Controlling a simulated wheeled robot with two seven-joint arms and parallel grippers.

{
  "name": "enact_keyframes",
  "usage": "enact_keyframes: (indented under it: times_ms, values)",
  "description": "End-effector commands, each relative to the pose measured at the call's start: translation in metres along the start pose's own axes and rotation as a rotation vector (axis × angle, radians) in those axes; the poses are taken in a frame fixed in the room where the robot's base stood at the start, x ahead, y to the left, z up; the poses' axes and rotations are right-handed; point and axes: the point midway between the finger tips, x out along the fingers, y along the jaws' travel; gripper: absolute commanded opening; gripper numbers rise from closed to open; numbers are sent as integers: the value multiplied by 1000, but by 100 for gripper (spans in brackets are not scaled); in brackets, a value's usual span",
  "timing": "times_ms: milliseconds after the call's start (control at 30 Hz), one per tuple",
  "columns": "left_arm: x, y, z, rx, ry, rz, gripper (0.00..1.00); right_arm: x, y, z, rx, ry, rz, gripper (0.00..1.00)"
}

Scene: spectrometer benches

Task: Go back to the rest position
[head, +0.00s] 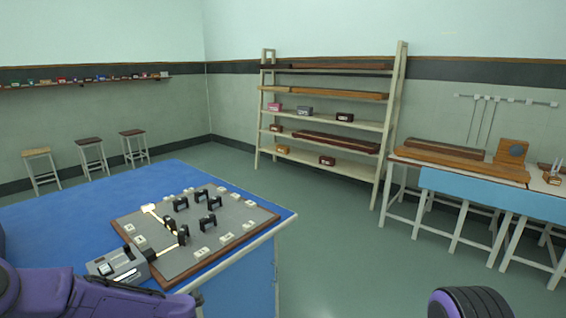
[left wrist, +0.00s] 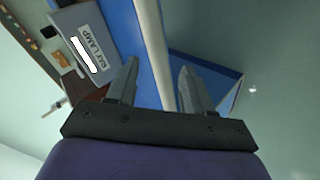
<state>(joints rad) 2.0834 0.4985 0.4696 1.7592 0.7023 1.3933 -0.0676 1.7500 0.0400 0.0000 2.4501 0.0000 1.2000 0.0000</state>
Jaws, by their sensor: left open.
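My left gripper (left wrist: 157,88) is open and empty in the left wrist view, its two fingers apart over the bench's pale edge. In the head view my purple left arm crosses the lower left, with part of the gripper (head: 198,298) just past the blue bench's front edge. The grey ray lamp (head: 122,265) stands at the left front of the optics board; it also shows at the upper left of the left wrist view (left wrist: 88,42), apart from the fingers. My right gripper is out of view; only a rounded purple part of mine shows at the bottom right.
The blue bench (head: 65,213) bears a grey board (head: 205,250) with several black holders and white blocks, and lit beam lines. A shelf rack (head: 385,135) stands at the back, a side table (head: 462,190) at the right. Several stools (head: 90,143) stand left. The floor between is clear.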

Motion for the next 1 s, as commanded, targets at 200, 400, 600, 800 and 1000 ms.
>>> enact_keyframes:
  times_ms: [200,400,600,800,1000]
  values:
    - [-16,-188,0,768,-267,87,51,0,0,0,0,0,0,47]
    - [-55,-323,-72,1267,-482,-21,51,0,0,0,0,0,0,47]
    - [-65,-368,-124,1459,-496,-112,51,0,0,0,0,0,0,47]
    - [-66,-371,-124,1462,-501,-118,51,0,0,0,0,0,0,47]
    - [-66,-371,-124,1462,-501,-118,51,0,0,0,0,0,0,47]
